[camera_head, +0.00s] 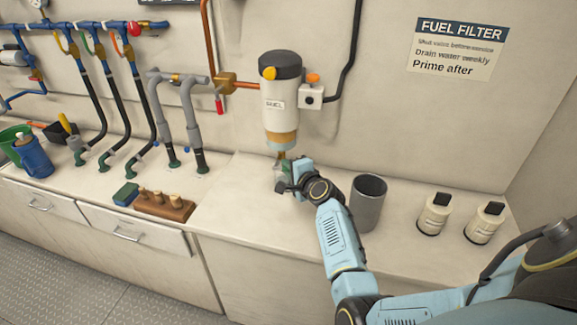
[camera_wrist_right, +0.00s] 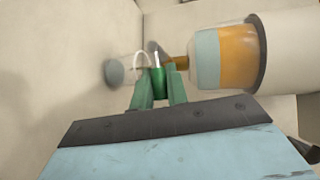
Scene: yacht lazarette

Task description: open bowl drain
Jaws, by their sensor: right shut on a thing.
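The fuel filter (camera_head: 281,95) is mounted on the back wall, with a dark cap, a white body and an amber bowl (camera_head: 281,141) at its bottom. In the right wrist view the bowl (camera_wrist_right: 240,55) lies sideways, with a brass-coloured drain (camera_wrist_right: 179,63) at its end. My right gripper (camera_head: 284,182) is just below the bowl. In the wrist view its green fingers (camera_wrist_right: 158,88) are shut at the drain, on a small part mostly hidden between them. A clear jar (camera_wrist_right: 125,69) with a pale wire handle shows beyond the fingers. My left gripper is not in view.
A grey cup (camera_head: 367,203) stands on the counter just right of my right gripper. Two white bottles (camera_head: 433,216) are further right. A wooden block with pegs (camera_head: 164,206) and several hoses are left. The counter between block and gripper is clear.

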